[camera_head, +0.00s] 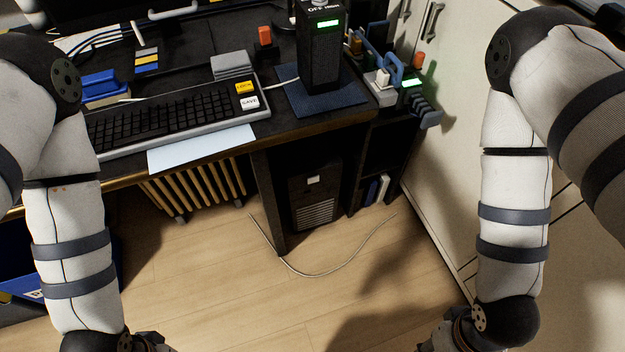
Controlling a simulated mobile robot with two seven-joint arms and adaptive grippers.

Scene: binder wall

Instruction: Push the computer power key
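A black computer tower (300,205) stands upright on the floor under the desk, in the middle of the head view. A small pale square key (313,180) shows on its front, above a slotted grille. Nothing covers the key. My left gripper (150,343) is at the bottom edge, left of the tower and apart from it. My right gripper (438,343) is at the bottom edge, right of the tower and also apart from it. Both grippers are mostly cut off by the frame, so their fingers cannot be judged.
The dark desk (200,150) overhangs the tower, with a desk leg (268,200) close at its left. A keyboard (175,115) lies on top. A shelf (375,160) stands right of the tower. A thin cable (320,274) loops across the otherwise clear floor (230,300). A pale cabinet (440,180) bounds the right.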

